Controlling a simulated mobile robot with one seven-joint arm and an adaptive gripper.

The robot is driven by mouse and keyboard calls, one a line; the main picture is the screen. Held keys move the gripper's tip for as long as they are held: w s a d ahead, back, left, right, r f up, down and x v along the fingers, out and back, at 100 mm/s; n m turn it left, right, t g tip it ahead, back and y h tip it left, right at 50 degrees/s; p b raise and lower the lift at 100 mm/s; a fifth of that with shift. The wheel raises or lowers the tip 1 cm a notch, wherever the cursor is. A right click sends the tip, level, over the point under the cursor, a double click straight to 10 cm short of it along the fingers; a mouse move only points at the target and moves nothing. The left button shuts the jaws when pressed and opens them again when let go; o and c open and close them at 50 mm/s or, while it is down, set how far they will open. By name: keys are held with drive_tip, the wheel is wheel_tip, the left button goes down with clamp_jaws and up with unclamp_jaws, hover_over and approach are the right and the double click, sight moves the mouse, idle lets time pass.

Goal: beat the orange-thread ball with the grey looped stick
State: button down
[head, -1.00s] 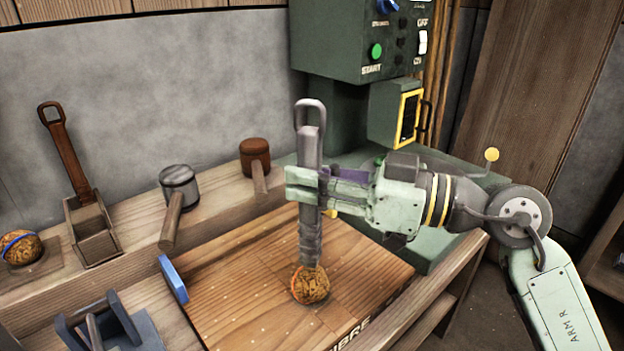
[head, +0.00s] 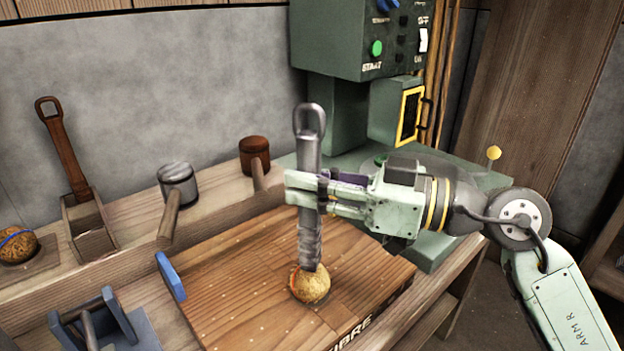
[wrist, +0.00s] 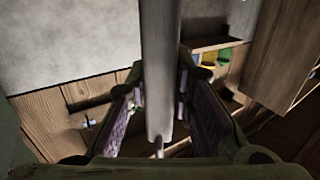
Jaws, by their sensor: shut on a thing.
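The grey looped stick (head: 309,235) is upright with its loop at the top. My gripper (head: 305,188) is shut on its middle, and the stick also shows between the fingers in the wrist view (wrist: 160,70). The orange-thread ball (head: 310,284) sits on the wooden board (head: 235,270) right under the stick's lower end. The stick's tip appears to touch the top of the ball. The ball is yellow-brown and rough, with an orange-red thread on its left side. The ball cannot be made out in the wrist view.
A ball with a blue thread (head: 18,245) lies at the far left. A brown looped stick (head: 62,150) stands in a wooden holder (head: 88,222). A grey mallet (head: 177,185) and a brown mallet (head: 254,157) rest on the back ledge. A green control box (head: 355,40) stands behind.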

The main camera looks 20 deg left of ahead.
sight(319, 157)
drive_tip(key=shift+r+p, duration=0.95)
drive_tip(key=shift+r, duration=0.9)
wheel_tip(319, 157, up, 5)
drive_tip(key=p, duration=0.3)
drive_tip(key=shift+r+p, duration=0.1)
drive_tip(key=shift+p, duration=0.3)
drive_tip(key=shift+w, duration=0.1)
